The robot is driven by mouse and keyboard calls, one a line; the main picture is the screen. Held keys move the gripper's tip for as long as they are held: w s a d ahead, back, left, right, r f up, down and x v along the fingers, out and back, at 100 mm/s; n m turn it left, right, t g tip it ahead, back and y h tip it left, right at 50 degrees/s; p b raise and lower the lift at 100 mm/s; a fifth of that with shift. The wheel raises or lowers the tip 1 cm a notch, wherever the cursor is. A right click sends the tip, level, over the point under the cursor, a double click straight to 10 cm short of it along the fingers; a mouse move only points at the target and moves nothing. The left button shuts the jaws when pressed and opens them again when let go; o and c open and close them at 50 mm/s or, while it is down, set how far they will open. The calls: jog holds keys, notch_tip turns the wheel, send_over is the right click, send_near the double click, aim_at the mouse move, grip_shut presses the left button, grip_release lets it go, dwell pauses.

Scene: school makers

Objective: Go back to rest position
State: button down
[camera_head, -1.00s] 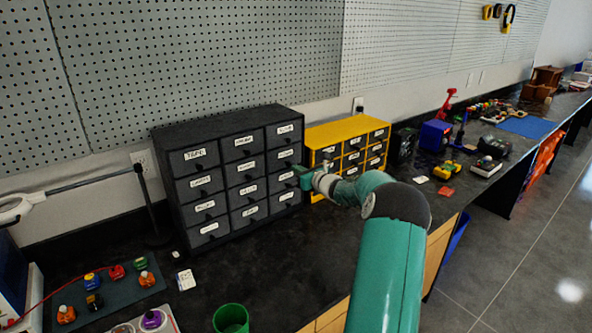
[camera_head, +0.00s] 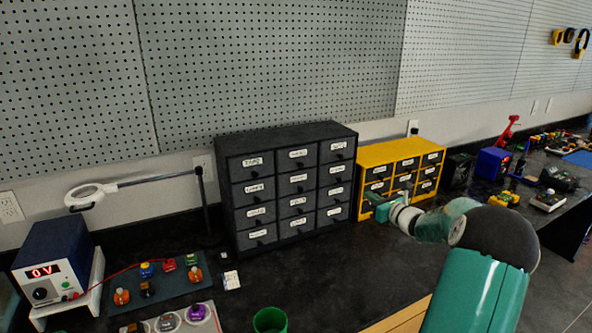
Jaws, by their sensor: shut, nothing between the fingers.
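My gripper (camera_head: 377,205) is at the end of my teal arm, right of centre. It is small in the picture and looks shut, with nothing held. It hovers in front of the lower left part of the yellow drawer cabinet (camera_head: 386,152). It is to the right of the black drawer cabinet (camera_head: 270,141) and apart from it. My arm hides part of the bench at the right. The drawers that show on both cabinets look closed.
The black bench (camera_head: 335,275) has free room in front of the black cabinet. A green cup (camera_head: 270,321) stands at its front edge. A power supply (camera_head: 48,270), a magnifier lamp (camera_head: 85,197) and a mat (camera_head: 178,287) with small parts are on the left.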

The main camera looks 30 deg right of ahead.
jog(key=a+r+n+g+y, duration=0.25)
jog(key=a+n, duration=0.35)
jog(key=a, duration=0.6)
jog(key=a+r+n+g+y, duration=0.1)
jog(key=a+n+g+y, duration=0.3)
jog(key=a, duration=0.7)
jog(key=a+r+n+g, duration=0.1)
jog(key=a+r+n, duration=0.1)
jog(key=a+n, duration=0.75)
jog(key=s+a+r+n+g+h, duration=0.1)
jog(key=s+a+n+g, duration=0.4)
jog(key=s+a, duration=0.75)
jog(key=s+a+n+h, duration=0.2)
jog(key=s+n, duration=0.4)
jog(key=s, duration=0.1)
jog(key=s+a+n+h, duration=0.2)
jog(key=s+a+n, duration=0.1)
jog(key=s+n, duration=0.3)
jog(key=shift+s+f+t, duration=0.3)
jog(key=shift+s+t, duration=0.15)
jog(key=shift+s, duration=0.05)
jog(key=shift+h, duration=0.25)
